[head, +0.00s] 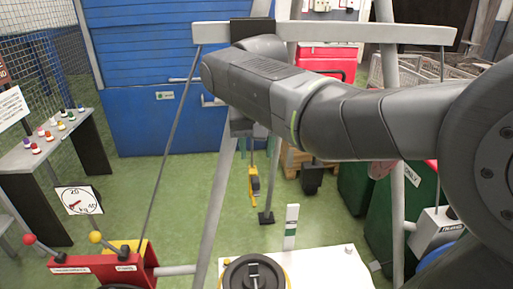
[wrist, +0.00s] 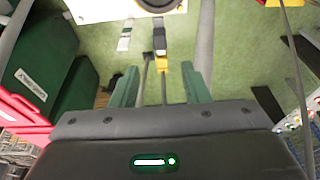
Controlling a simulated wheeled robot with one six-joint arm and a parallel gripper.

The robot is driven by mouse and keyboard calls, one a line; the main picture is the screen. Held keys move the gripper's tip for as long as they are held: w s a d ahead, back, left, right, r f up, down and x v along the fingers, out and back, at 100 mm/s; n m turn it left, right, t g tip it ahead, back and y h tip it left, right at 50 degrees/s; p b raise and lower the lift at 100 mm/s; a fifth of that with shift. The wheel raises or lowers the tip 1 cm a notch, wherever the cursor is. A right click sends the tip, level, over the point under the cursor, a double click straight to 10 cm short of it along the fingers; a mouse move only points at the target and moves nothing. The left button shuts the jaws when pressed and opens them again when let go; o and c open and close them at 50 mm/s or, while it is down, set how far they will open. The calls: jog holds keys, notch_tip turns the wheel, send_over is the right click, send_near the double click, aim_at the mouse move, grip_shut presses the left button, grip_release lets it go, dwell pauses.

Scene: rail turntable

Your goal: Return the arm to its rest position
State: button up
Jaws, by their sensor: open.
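My arm reaches from the right edge across the top of the head view, roughly level, with its elbow and forearm above the floor. My gripper shows in the wrist view (wrist: 160,88), with two green fingers spread apart and nothing between them. In the head view the fingers cannot be made out clearly behind and below the arm. Beyond the fingers in the wrist view are green floor and a yellow and black piece (wrist: 160,68); a yellow piece also hangs in the head view (head: 254,185).
A white platform (head: 330,266) with a black round part (head: 254,275) stands at front centre. A red lever box (head: 100,268) is at lower left. A bench (head: 20,158) with several coloured knobs stands left. Blue cabinets (head: 150,110) are behind. Green bins (head: 386,215) stand right. Grey frame bars surround my arm.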

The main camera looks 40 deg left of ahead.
aim_at(255, 179)
dwell(0.4)
jog(key=p+x, duration=0.1)
jog(key=x, duration=1.3)
jog(key=shift+d, duration=0.1)
